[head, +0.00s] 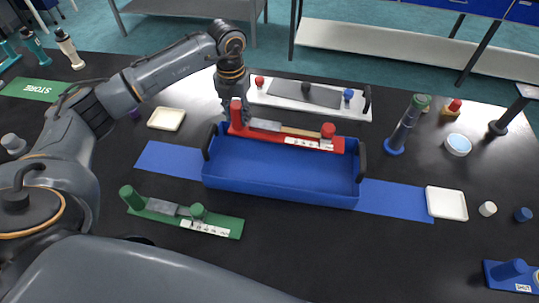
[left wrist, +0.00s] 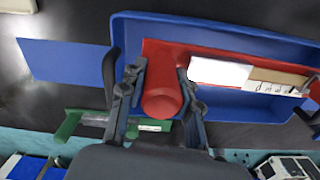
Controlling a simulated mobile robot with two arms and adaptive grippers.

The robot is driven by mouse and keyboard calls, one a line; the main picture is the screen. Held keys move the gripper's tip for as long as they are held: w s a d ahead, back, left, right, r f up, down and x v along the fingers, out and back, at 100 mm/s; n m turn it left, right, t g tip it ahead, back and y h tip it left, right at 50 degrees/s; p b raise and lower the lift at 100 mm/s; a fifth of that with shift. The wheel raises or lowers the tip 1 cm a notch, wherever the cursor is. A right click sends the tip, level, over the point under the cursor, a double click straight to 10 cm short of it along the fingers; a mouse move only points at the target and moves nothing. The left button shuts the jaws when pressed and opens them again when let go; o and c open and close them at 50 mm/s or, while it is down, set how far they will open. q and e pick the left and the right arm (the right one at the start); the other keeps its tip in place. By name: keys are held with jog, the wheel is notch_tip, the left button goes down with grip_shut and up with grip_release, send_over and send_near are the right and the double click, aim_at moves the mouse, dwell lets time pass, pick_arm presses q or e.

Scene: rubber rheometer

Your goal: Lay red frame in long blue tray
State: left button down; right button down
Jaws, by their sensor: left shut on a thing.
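The red frame (head: 288,137) is a flat red bar with a thick post at its left end, a short red knob at its right end and a pale strip between them. My left gripper (head: 235,104) is shut on the thick post, which shows between its fingers in the left wrist view (left wrist: 162,96). The long blue tray (head: 280,190) is open, with a dark handle at each end. The frame lies lengthwise over the tray's far side in the head view; I cannot tell whether it touches the floor. My right gripper is not in view.
The tray stands on a blue mat (head: 397,200). A green frame (head: 190,217) lies in front of it at the left, and a white-grey frame (head: 310,97) lies behind it. White dishes (head: 166,119) (head: 446,203) flank it. A dark cylinder with a blue base (head: 404,127) stands at the right.

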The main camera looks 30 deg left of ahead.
aim_at(235, 104)
pick_arm(q)
notch_tip(235, 104, down, 5)
jog(key=shift+r+p, duration=0.2)
jog(key=shift+p, duration=0.25)
notch_tip(235, 104, down, 3)
jog(key=shift+s+f+p, duration=0.1)
jog(key=shift+f+p, duration=0.1)
jog(key=shift+p, duration=0.2)
jog(key=shift+f, duration=0.45)
jog(key=c, duration=0.9)
grip_release()
jog(key=shift+c, duration=0.2)
notch_tip(235, 104, up, 12)
jog(key=b, duration=0.3)
